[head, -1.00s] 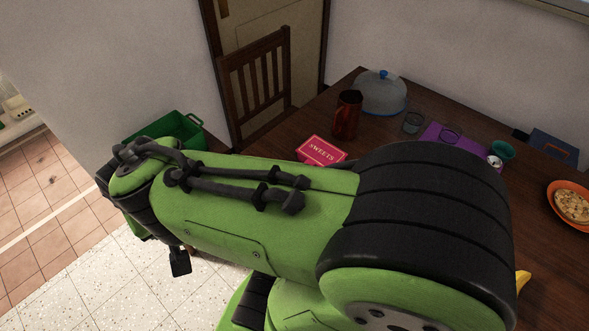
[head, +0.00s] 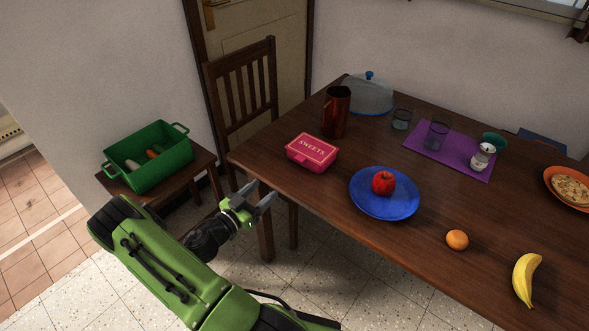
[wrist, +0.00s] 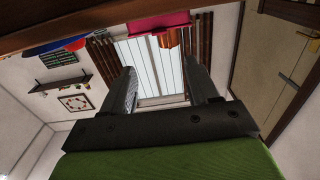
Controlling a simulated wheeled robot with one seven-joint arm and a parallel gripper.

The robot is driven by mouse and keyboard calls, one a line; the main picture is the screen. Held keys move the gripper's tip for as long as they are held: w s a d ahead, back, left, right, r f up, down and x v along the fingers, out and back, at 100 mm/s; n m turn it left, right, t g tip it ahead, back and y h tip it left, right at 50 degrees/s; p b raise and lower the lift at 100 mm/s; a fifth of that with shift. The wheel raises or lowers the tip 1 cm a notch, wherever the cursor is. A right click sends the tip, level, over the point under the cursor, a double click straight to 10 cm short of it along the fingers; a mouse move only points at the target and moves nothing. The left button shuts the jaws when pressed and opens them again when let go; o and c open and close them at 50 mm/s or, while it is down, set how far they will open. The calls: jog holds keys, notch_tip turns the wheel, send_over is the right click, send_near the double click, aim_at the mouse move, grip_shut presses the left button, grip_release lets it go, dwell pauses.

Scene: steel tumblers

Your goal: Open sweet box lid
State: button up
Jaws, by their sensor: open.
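The sweet box (head: 312,151) is a small pink-red box with "SWEETS" on its lid. It stands near the left end of the wooden table in the head view, and its lid is down. In the wrist view part of the pink box (wrist: 158,24) shows at the top, past the table edge. My gripper (head: 259,197) is off the table's left front edge, below and to the left of the box. Its fingers are apart with nothing between them, and they also show in the wrist view (wrist: 166,85).
A blue plate (head: 384,205) with a red apple (head: 383,183) lies right of the box. A dark red pitcher (head: 337,112) stands behind it. The table edge (head: 300,208) lies between gripper and box. A chair (head: 243,90) and a green crate (head: 165,165) are at left.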

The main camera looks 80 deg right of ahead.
aim_at(297, 160)
jog(key=b+x, duration=0.1)
jog(key=x, duration=1.4)
jog(key=shift+d+b, duration=0.1)
jog(key=shift+b, duration=0.3)
jog(key=shift+c, duration=0.2)
grip_shut()
